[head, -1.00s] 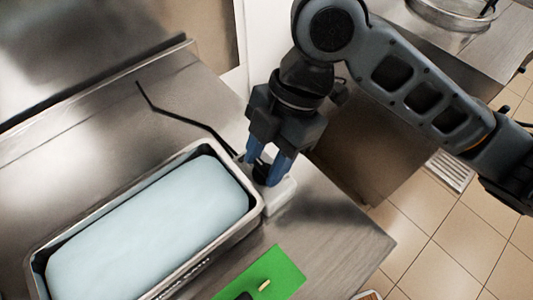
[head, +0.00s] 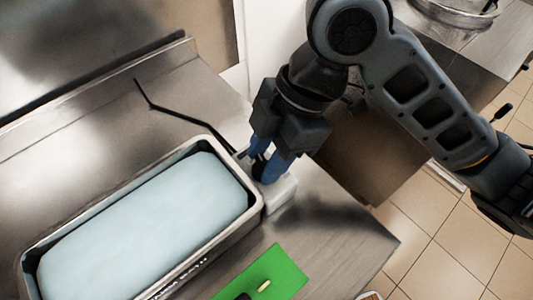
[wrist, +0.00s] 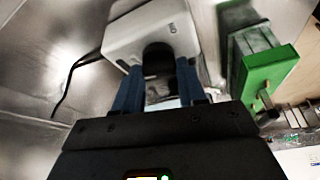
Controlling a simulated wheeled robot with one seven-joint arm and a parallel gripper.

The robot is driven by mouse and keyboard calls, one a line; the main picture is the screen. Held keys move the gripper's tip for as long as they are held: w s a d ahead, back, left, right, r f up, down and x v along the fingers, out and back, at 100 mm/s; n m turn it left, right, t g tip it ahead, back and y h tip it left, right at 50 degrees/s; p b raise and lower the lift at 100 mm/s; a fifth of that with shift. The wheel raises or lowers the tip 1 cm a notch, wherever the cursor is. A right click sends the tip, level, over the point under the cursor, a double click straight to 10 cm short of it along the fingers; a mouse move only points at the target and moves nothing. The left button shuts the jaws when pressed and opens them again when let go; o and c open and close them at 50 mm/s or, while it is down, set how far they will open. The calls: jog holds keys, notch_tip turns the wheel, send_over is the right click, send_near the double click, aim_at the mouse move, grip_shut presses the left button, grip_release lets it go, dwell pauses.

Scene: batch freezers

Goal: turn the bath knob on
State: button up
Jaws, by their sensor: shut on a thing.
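The bath (head: 222,242) is a long steel tub filled with pale blue material, on the steel counter. At its right end is a white control box (head: 281,194), also in the wrist view (wrist: 152,32), with a dark round knob (wrist: 157,57). My gripper (head: 268,172) reaches down to the knob, its blue fingers on either side of it. In the wrist view the fingers (wrist: 158,82) are shut on the knob. In the head view the fingers partly hide the knob. I cannot tell its turn angle.
A black cable (head: 185,116) runs from the box across the counter. A green board (head: 272,272) with a small item on it lies near the counter's front edge. A metal bowl (head: 450,12) stands on another counter at the upper right. Tiled floor lies to the right.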

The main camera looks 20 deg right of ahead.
jog(key=m, duration=0.2)
jog(key=m+t+b, duration=0.1)
jog(key=shift+s+f+m+t, duration=0.1)
jog(key=shift+s+m+t, duration=0.05)
jog(key=shift+m+t, duration=0.2)
jog(key=m+t+b, duration=0.1)
jog(key=m, duration=0.2)
jog(key=shift+m+h, duration=0.3)
jog(key=shift+m, duration=0.05)
jog(key=m, duration=0.1)
jog(key=m+t+p, duration=0.1)
jog(key=m, duration=0.1)
jog(key=m+h, duration=0.1)
jog(key=shift+s+a+r+t+p, duration=0.1)
jog(key=shift+s+r+t+p, duration=0.05)
jog(key=shift+r+t+p, duration=0.15)
jog(key=shift+f+m+t+h+p, duration=0.2)
jog(key=shift+m+h+p, duration=0.55)
jog(key=shift+m, duration=0.95)
jog(key=o, duration=1.1)
jog(key=shift+c, duration=0.2)
jog(key=shift+a, duration=0.1)
jog(key=shift+s+f, duration=0.1)
